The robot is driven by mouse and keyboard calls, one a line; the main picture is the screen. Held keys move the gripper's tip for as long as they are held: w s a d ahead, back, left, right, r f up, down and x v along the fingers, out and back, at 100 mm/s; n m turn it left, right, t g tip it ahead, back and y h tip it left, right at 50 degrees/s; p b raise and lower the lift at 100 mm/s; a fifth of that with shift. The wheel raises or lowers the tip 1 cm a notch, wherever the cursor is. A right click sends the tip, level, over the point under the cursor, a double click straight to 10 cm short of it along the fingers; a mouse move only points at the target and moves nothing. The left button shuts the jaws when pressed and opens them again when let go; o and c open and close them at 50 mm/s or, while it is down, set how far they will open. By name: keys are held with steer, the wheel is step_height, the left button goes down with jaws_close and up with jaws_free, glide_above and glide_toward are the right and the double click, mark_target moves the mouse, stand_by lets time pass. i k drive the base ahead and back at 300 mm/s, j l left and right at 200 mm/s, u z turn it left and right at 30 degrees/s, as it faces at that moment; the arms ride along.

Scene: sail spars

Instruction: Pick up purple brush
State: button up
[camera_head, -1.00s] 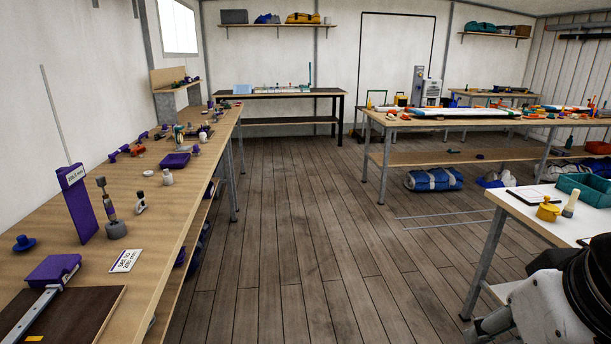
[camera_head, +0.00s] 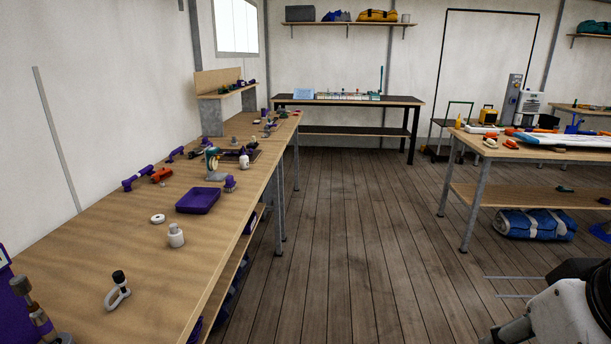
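A small upright purple item (camera_head: 230,183) stands on the long wooden bench at the left, just right of a purple tray (camera_head: 198,201). It has a rounded top and a wider base and may be the purple brush, but it is too small to be sure. Other purple pieces, such as a purple handled tool (camera_head: 138,179), lie farther left along the wall side.
Wooden floor (camera_head: 350,230) is clear in the middle. Another table (camera_head: 530,160) stands at the right.

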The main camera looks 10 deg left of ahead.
mark_target(230, 185)
steer(key=i+l+u, duration=0.1)
steer(key=i+u, duration=0.25)
steer(key=i, duration=0.25)
steer(key=i+l+u, duration=0.35)
steer(key=i, duration=0.25)
steer(key=i+l+u, duration=0.4)
steer(key=i, duration=0.15)
steer(key=i+l+u, duration=0.35)
steer(key=i+l, duration=0.15)
steer(key=i, duration=0.15)
steer(key=i+l+u, duration=0.35)
steer(key=i+l, duration=0.25)
